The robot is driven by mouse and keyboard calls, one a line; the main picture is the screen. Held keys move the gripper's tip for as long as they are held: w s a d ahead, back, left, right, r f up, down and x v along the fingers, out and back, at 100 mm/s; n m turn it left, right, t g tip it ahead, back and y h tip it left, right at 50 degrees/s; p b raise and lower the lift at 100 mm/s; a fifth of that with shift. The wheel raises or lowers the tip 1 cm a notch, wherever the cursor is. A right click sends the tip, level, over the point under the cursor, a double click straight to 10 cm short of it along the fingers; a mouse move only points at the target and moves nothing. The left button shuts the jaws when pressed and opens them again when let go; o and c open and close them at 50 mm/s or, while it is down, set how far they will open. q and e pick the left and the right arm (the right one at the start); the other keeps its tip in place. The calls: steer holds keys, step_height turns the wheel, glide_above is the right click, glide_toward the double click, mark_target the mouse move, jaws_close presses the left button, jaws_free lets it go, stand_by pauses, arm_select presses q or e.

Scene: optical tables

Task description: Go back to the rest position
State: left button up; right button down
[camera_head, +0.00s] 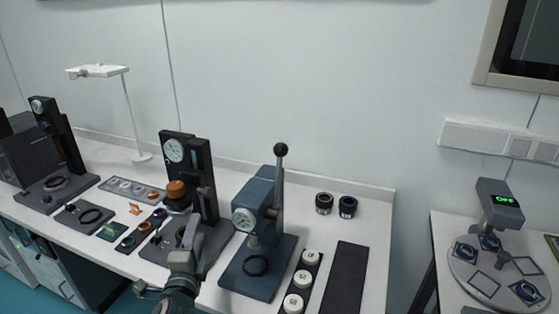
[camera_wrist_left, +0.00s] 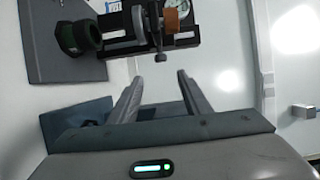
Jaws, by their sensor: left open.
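My left gripper (camera_head: 186,238) is in front of the black dial-gauge stand (camera_head: 203,180) with the orange-brown knob (camera_head: 176,189), over the front of its base. In the left wrist view, my left gripper (camera_wrist_left: 158,84) has its two grey fingers apart with nothing between them. The stand's orange-brown knob (camera_wrist_left: 171,20) shows beyond the fingertips, with a dark ring-shaped part (camera_wrist_left: 78,36) to its left. My right gripper is in neither view.
A blue-grey lever press (camera_head: 258,225) stands close to the right of my left gripper. Several white round parts (camera_head: 303,279) lie beside a dark mat (camera_head: 342,280). Two dark rings (camera_head: 335,205) stand farther back. A second table at right holds a round plate (camera_head: 470,285).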

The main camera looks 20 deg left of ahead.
arm_select(q)
steer(key=s+d+f+n+g+h, duration=0.1)
steer(key=s+d+f+n+g, duration=0.15)
steer(key=s+f, duration=0.4)
steer(key=s+d+f+n+g+h, duration=0.1)
steer(key=s+d+f+n+g, duration=0.1)
steer(key=s+f+n+g, duration=0.35)
steer(key=s+d+f+n+g+h, duration=0.25)
steer(key=s+d+f, duration=0.3)
steer(key=s, duration=0.45)
steer(key=s+d+f+n+g+h, duration=0.1)
steer(key=s+d+f+n+g, duration=0.15)
steer(key=s+d+f, duration=0.6)
steer(key=s+a+f+g+b, duration=0.1)
steer(key=a+f+b, duration=0.1)
steer(key=f, duration=1.2)
steer(key=s+a+f+g+b, duration=0.1)
steer(key=s+a+f, duration=0.1)
steer(key=f, duration=1.2)
steer(key=s+a+f+m+g+b, duration=0.1)
steer(key=s+a+f+b, duration=0.2)
steer(key=s+f, duration=1.5)
step_height(320, 180, down, 4)
steer(key=shift+s+f, duration=0.1)
steer(key=shift+s, duration=0.05)
